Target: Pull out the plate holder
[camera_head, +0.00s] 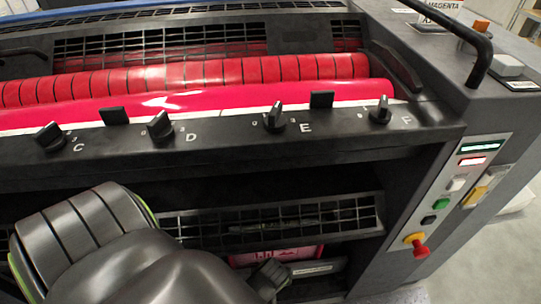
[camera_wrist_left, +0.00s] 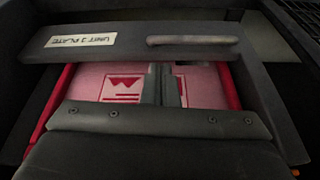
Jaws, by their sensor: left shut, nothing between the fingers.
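The plate holder is a dark frame with a pink plate (camera_wrist_left: 110,82) marked in red, set between red side rails. Its dark front bar (camera_wrist_left: 115,48) carries a label reading "UNIT 2 PLATE" and a long grey handle (camera_wrist_left: 193,40). In the head view part of the pink plate (camera_head: 290,254) shows low inside the machine. My left gripper (camera_wrist_left: 165,70) is shut and empty over the plate; its fingertips lie just below the handle in the wrist view, apart from it. In the head view it (camera_head: 270,276) is small beside the plate. My right gripper is out of view.
Above the opening are a slotted dark grille (camera_head: 270,218) and a ledge with several black knobs (camera_head: 275,117), in front of red rollers (camera_head: 210,75). A control panel with a red-yellow knob (camera_head: 417,245) stands at right. Open floor (camera_head: 500,240) lies beyond it.

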